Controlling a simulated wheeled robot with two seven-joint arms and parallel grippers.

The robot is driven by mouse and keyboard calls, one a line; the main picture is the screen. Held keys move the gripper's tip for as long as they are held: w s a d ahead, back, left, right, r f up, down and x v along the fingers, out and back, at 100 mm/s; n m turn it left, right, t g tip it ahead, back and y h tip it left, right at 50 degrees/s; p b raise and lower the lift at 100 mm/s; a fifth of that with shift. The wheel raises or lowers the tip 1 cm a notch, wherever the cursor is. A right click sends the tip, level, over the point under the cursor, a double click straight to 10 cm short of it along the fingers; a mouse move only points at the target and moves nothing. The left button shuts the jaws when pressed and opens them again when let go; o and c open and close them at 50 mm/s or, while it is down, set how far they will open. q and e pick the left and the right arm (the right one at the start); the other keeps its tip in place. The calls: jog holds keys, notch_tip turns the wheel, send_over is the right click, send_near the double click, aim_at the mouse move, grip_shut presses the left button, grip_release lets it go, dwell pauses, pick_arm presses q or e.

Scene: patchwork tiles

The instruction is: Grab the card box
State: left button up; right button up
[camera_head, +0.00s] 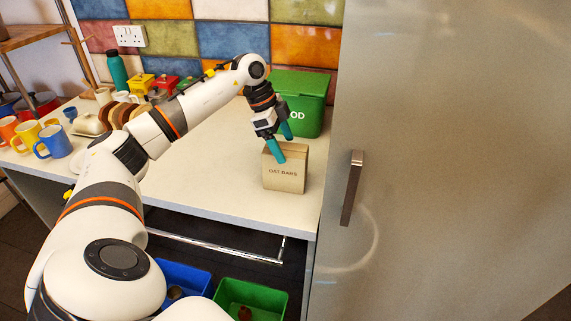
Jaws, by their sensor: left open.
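The card box (284,174) is a small brown carton printed "OAT BARS". It stands upright on the counter near its right end, in front of the green bin. My left gripper (281,144) reaches in from the left with its teal fingers pointing down. It is open. One finger overlaps the box's top left in the picture and the other is behind, towards the green bin. I cannot tell whether either finger touches the box. My right gripper is not in view.
A green bin (302,98) stands behind the box. A grey door with a handle (351,188) rises close on the right. Mugs (53,142), a teal bottle (117,70) and small boxes crowd the counter's left. The counter front (210,195) is clear. Blue and green crates (250,298) sit below.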

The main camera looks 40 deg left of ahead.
aim_at(288, 161)
pick_arm(q)
jog(key=shift+f, duration=0.35)
jog(key=p+x, duration=0.1)
jog(key=x, duration=0.3)
jog(key=shift+s+f, duration=0.15)
jog(key=shift+f, duration=0.35)
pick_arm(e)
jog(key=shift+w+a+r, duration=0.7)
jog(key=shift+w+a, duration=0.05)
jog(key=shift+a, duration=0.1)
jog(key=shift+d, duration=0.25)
pick_arm(q)
jog(key=shift+f+p, duration=0.25)
jog(key=shift+p, duration=0.05)
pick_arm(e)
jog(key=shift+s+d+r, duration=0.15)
pick_arm(q)
jog(key=c, duration=1)
